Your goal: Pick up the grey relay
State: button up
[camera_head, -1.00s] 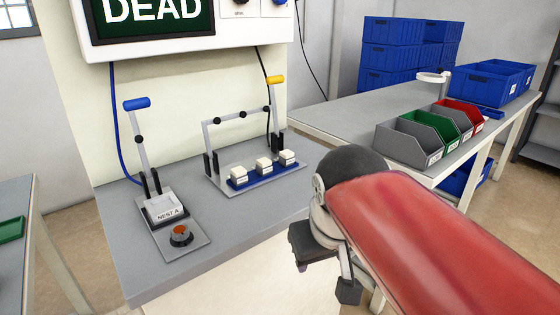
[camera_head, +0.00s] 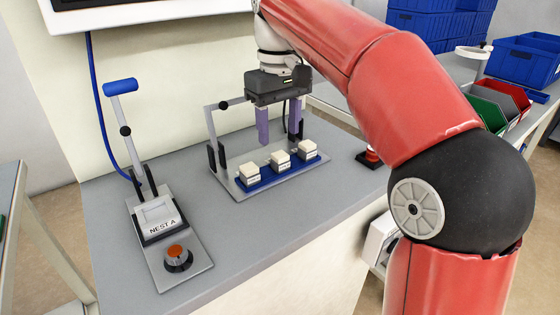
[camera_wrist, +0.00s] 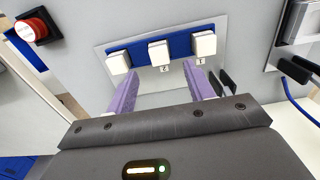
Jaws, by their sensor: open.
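Three blocky, off-white relays sit in a row on a blue holder (camera_head: 268,184): left relay (camera_head: 249,173), middle relay (camera_head: 280,162), right relay (camera_head: 307,150). None looks clearly grey. In the wrist view the same row shows in reverse order (camera_wrist: 118,63), (camera_wrist: 159,53), (camera_wrist: 204,43), on the blue holder (camera_wrist: 139,55). My gripper (camera_head: 280,137) is open and empty, its purple fingers pointing down above and behind the row. In the wrist view the fingers of my gripper (camera_wrist: 163,76) spread apart near the row, and nothing lies between them.
A lever frame (camera_head: 212,135) stands behind the holder plate, close to my fingers. Nest A (camera_head: 158,216) with a blue-handled lever (camera_head: 120,87) and an orange-topped knob (camera_head: 178,256) is at left. A red button (camera_head: 372,155) stands right. The front of the bench is clear.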

aim_at(280, 154)
notch_tip(280, 154, down, 5)
jog(key=shift+s+d+b, duration=0.1)
jog(key=shift+d+b, duration=0.05)
jog(key=shift+b, duration=0.4)
jog(key=c, duration=1.1)
jog(key=shift+r, duration=0.1)
notch_tip(280, 154, up, 10)
jog(key=shift+f+p, duration=0.1)
jog(key=shift+p, duration=0.7)
